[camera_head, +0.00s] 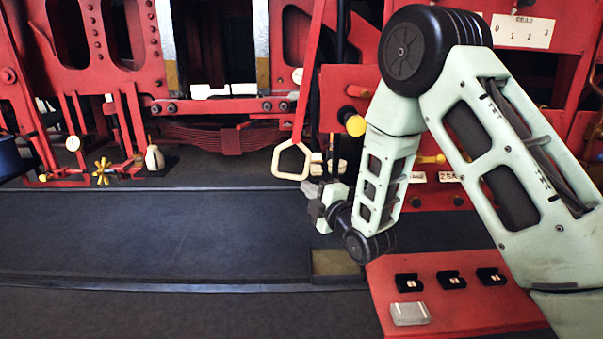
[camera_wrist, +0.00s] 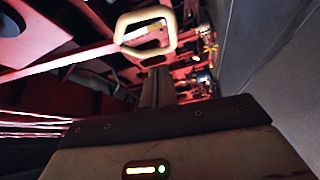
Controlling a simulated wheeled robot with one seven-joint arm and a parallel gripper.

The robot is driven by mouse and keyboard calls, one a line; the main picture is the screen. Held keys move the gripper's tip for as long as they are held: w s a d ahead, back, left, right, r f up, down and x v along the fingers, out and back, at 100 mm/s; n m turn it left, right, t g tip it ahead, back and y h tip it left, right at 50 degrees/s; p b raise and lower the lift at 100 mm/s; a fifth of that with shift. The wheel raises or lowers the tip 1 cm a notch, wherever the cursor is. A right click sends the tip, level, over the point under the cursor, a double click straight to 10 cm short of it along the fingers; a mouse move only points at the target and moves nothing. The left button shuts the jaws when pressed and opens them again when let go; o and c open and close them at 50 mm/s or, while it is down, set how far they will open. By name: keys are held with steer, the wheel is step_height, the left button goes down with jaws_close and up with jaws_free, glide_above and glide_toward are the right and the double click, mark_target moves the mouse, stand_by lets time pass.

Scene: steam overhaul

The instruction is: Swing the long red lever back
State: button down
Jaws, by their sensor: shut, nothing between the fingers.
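The long red lever (camera_head: 309,75) hangs down from the top edge of the head view, leaning slightly to the left at its lower end. Its cream ring-shaped handle (camera_head: 290,177) is at the bottom end. The same handle shows at the top of the wrist view (camera_wrist: 144,15), ahead of the fingers. My gripper (camera_head: 309,189) is just below and to the right of the handle in the head view. Its fingers (camera_wrist: 157,85) are shut with nothing between them. The handle looks free of the fingers; the exact gap is hard to tell.
A yellow knob (camera_head: 355,125) sticks out of the red panel right of the lever. A yellow star-shaped handwheel (camera_head: 102,171) stands at the left. A red bench (camera_head: 460,318) with black holders and a grey block (camera_head: 409,314) is at lower right. The dark floor (camera_head: 150,235) at left is clear.

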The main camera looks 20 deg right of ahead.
mark_target(304, 173)
steer(key=w+d+p, duration=0.1)
steer(key=w+p, duration=0.7)
steer(key=w, duration=0.1)
steer(key=shift+w+d, duration=0.15)
steer(key=shift+d, duration=0.2)
steer(key=shift+d, duration=0.1)
stand_by(0.3)
